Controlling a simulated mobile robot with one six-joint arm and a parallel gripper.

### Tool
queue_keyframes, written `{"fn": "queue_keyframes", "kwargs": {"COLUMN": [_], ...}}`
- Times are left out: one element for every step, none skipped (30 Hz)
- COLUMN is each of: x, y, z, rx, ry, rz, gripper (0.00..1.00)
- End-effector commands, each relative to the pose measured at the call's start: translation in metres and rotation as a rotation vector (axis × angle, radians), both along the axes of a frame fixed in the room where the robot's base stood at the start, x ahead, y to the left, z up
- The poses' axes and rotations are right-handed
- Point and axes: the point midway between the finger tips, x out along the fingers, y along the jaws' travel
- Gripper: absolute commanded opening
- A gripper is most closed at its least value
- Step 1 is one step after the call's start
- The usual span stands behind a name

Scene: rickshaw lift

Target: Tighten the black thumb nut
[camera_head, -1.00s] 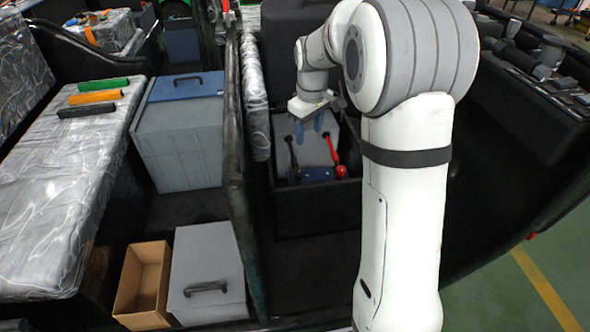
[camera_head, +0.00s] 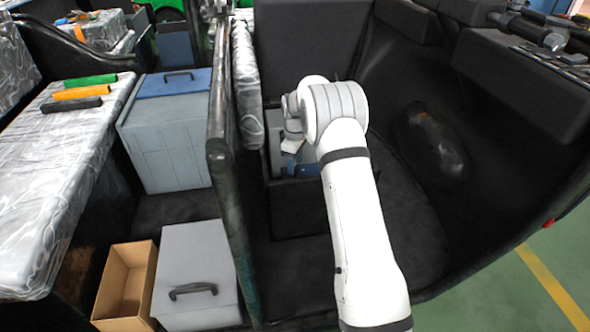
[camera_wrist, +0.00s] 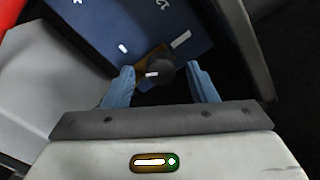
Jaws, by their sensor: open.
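In the wrist view the black thumb nut (camera_wrist: 161,70) is a dark round knob beside a brown-gold terminal piece, at the edge of the dark blue battery (camera_wrist: 95,25). My gripper (camera_wrist: 160,76) is open, its two blue fingers apart on either side of the nut. Whether either finger touches the nut cannot be told. In the head view my arm covers the nut and most of my gripper. A strip of blue shows beside my arm inside the black compartment (camera_head: 283,193).
A red part (camera_wrist: 14,14) is at the wrist view's top left. In the head view a dark upright panel (camera_head: 222,160) stands left of the compartment. Beyond it are a grey case (camera_head: 195,270) and an open cardboard box (camera_head: 127,282). Dark floor lies right of my arm.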

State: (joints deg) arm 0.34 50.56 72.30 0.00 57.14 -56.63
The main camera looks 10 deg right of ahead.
Motion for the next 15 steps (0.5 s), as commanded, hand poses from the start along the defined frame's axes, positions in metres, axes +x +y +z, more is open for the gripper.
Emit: {"fn": "queue_keyframes", "kwargs": {"x": [0.000,0.000,0.000,0.000,0.000,0.000,0.000,0.000,0.000,0.000,0.000,0.000,0.000,0.000,0.000], "y": [0.000,0.000,0.000,0.000,0.000,0.000,0.000,0.000,0.000,0.000,0.000,0.000,0.000,0.000,0.000], "z": [-0.009,-0.012,-0.016,-0.018,-0.020,-0.022,-0.023,-0.024,-0.024,-0.024,-0.024,-0.024,-0.024,-0.024,-0.024], "rx": [0.000,0.000,0.000,0.001,0.000,0.000,0.000,0.000,0.000,0.000,0.000,0.000,0.000,0.000,0.000], "ry": [0.001,0.001,0.001,0.001,0.000,0.000,0.000,0.000,0.000,0.000,0.000,0.000,0.000,0.000,0.000], "rz": [0.000,-0.001,-0.001,-0.001,-0.001,-0.001,-0.001,-0.001,-0.001,-0.001,-0.001,-0.001,-0.001,-0.001,-0.001], "gripper": [0.52,0.52,0.52,0.52,0.52,0.52,0.52,0.52,0.52,0.52,0.52,0.52,0.52,0.52,0.52]}}
